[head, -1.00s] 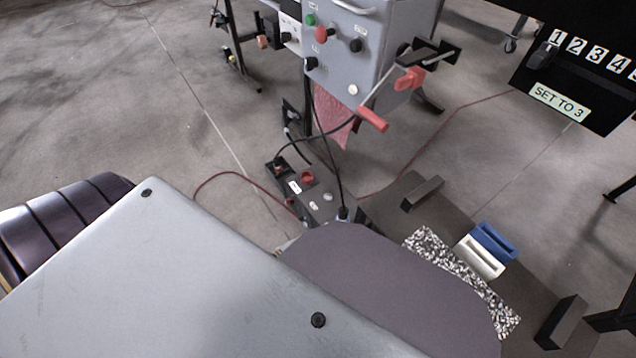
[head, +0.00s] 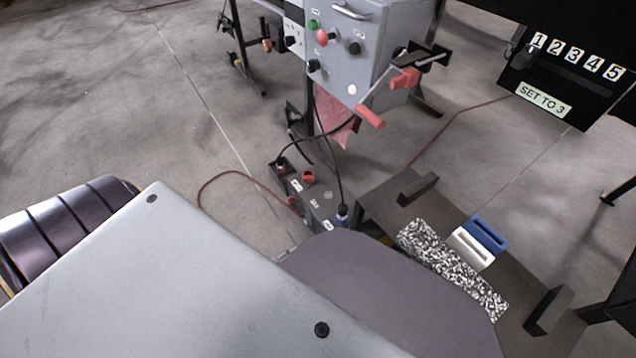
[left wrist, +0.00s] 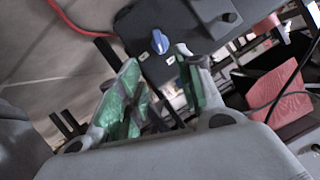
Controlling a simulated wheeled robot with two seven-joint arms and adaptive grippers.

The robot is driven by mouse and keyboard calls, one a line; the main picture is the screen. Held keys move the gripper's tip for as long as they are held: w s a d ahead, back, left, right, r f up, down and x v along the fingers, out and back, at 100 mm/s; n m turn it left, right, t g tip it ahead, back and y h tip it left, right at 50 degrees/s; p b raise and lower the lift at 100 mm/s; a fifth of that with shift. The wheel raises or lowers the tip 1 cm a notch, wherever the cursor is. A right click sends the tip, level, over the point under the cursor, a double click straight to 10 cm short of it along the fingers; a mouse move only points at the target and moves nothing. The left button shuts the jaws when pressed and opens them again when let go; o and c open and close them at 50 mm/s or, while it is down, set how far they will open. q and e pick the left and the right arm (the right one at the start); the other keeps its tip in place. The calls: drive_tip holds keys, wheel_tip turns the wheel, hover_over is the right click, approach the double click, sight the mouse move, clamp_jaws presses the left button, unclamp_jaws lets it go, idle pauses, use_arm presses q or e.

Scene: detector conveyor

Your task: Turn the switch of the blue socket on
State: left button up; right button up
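A dark socket box (head: 318,206) stands on the floor in the middle of the head view. It carries a red socket (head: 308,177) and a blue socket (head: 342,211) at its near end, where a black cable runs in. In the left wrist view a dark box (left wrist: 185,20) carries a blue knob (left wrist: 160,42) with a pale bar. My left gripper (left wrist: 158,62) is open, with green-padded fingers on either side below the knob; no contact shows. In the head view its fingers are hidden behind my grey body parts. My right gripper is out of view.
A grey control cabinet (head: 345,60) with a crank stands behind the box. A red cable (head: 215,180) curves over the floor at its left. A dark table (head: 385,205) with a speckled block (head: 450,268) and white and blue holders is at the right.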

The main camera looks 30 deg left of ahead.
use_arm(q)
drive_tip(key=shift+w, duration=0.1)
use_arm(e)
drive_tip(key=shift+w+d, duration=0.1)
use_arm(q)
drive_tip(key=b, duration=0.2)
approach(318, 242)
drive_tip(key=b+x, duration=0.1)
drive_tip(key=x, duration=0.3)
drive_tip(key=shift+d+b, duration=0.15)
drive_tip(key=shift+b, duration=0.2)
drive_tip(key=shift+b+x, duration=1.1)
drive_tip(key=shift+x, duration=1.05)
drive_tip(key=shift+w+d+f, duration=0.1)
drive_tip(key=shift+w+f, duration=0.05)
drive_tip(key=shift+w, duration=0.4)
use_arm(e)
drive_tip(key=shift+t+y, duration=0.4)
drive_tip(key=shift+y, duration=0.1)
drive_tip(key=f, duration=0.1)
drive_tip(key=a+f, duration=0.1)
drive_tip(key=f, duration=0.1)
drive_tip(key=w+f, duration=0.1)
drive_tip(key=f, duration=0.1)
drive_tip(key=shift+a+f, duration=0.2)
